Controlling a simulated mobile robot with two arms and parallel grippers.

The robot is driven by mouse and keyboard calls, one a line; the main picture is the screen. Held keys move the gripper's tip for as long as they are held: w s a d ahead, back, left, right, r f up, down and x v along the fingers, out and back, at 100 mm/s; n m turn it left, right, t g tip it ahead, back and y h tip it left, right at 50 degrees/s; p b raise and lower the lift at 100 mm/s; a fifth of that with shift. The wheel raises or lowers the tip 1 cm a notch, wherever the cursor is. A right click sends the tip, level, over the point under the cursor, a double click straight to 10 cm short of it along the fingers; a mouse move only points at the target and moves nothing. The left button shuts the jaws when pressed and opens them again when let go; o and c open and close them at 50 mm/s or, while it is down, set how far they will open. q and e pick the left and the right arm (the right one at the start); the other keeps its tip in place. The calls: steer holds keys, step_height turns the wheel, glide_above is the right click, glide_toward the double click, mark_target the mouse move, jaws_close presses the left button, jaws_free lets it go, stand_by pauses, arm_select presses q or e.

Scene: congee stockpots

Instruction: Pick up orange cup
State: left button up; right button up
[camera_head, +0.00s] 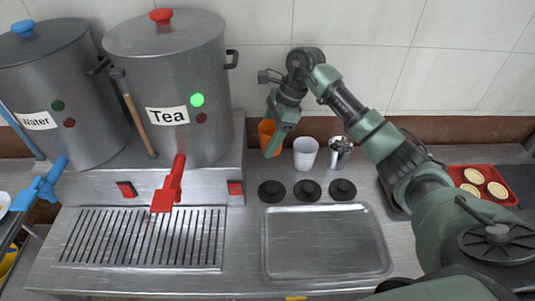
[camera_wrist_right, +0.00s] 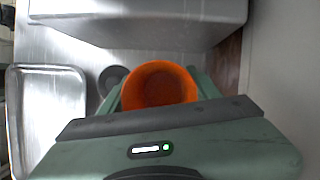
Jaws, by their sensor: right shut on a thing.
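The orange cup (camera_head: 266,131) stands upright at the back of the steel counter, just right of the tea pot's stand. My right gripper (camera_head: 278,137) reaches down over it from above and hides part of it. In the right wrist view the orange cup (camera_wrist_right: 158,84) sits between the two green fingers of my right gripper (camera_wrist_right: 157,92), one on each side, and the gripper is shut on it. I cannot tell whether the cup's base touches the counter. My left gripper is not in view.
A white cup (camera_head: 305,153) and a metal cup (camera_head: 340,152) stand to the right of the orange cup. Black round lids (camera_head: 307,190) and a steel tray (camera_head: 325,242) lie in front. The tea pot (camera_head: 180,90) stands close on the left. A red tray (camera_head: 480,183) is far right.

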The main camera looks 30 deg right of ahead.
steer(key=shift+s+d+b, duration=0.75)
steer(key=shift+s+b, duration=0.4)
steer(key=shift+s, duration=2)
steer(key=shift+s+d+b, duration=0.75)
steer(key=shift+s+b, duration=0.45)
steer(key=shift+s, duration=2)
steer(key=shift+s+d+b, duration=0.75)
steer(key=shift+s+b, duration=0.4)
steer(key=shift+s, duration=2)
